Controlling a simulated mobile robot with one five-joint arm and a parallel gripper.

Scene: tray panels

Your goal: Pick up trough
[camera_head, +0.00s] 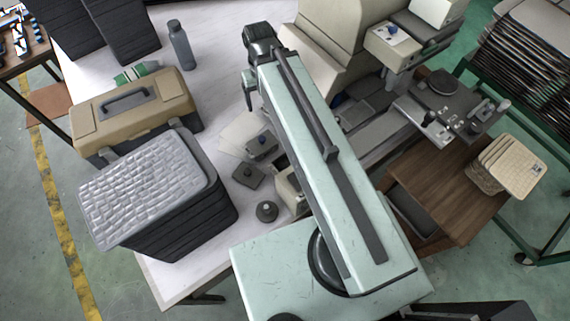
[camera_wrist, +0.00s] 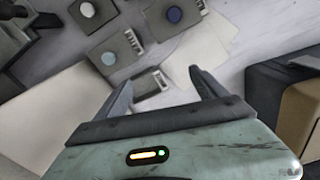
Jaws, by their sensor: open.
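No single thing in view is plainly a trough. A small dark grey block (camera_wrist: 150,84) shows between the fingers, lying below on the white table; I cannot tell the distance.
A tan toolbox (camera_head: 135,112) stands behind the stack, and a grey bottle (camera_head: 181,45) further back. Small button boxes (camera_wrist: 103,57) and pale sheets (camera_wrist: 200,45) lie on the table. A large beige machine (camera_head: 330,35) stands right of my arm. White table is bare around the bottle.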

